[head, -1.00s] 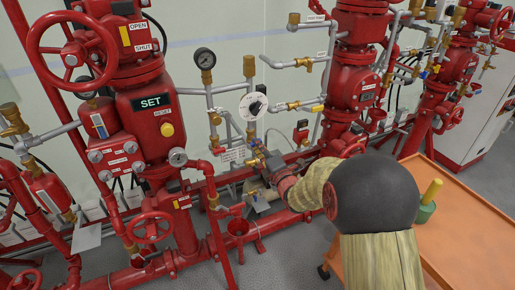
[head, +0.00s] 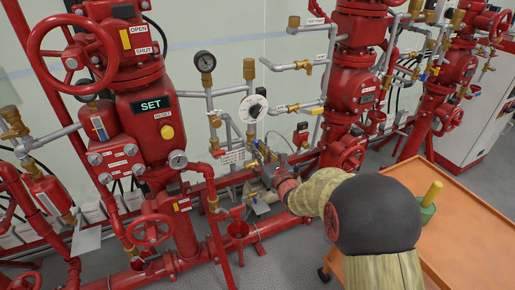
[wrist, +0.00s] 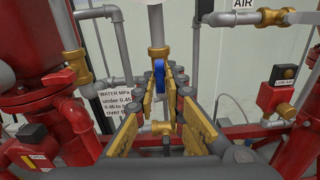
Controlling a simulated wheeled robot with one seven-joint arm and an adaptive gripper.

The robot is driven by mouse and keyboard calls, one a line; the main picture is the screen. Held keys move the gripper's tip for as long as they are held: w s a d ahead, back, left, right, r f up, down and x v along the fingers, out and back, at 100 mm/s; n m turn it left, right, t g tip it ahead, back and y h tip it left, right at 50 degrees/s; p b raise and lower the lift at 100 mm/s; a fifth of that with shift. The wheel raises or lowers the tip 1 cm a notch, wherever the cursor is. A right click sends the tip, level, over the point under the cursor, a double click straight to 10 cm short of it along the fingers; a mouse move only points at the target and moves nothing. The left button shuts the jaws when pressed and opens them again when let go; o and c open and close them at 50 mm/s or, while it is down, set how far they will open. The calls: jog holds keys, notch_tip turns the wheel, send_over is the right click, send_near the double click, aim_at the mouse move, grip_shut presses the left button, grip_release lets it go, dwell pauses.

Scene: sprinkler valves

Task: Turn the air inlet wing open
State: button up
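A small blue wing handle (wrist: 160,78) stands nearly edge-on below a grey vertical pipe (wrist: 156,25) in the wrist view. It appears to be the air inlet wing, though no label on it is readable. My gripper (wrist: 163,76) is open, with its yellow-padded fingers on the left and right of the blue wing and a gap between them. I cannot tell whether either fingertip touches it. In the head view my gripper (head: 263,160) is at the small piping below the white round dial (head: 253,107), and it hides much of the valve.
A sign with water pressure text (wrist: 115,103) is left of the fingers. A red box with a brass fitting (wrist: 280,88) is to the right. Red risers (head: 150,125) flank the work area. An orange cart (head: 470,220) stands at the right.

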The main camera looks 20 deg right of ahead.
jog(key=o, duration=0.3)
jog(key=s, duration=0.7)
dwell(0.3)
jog(key=shift+r, duration=0.1)
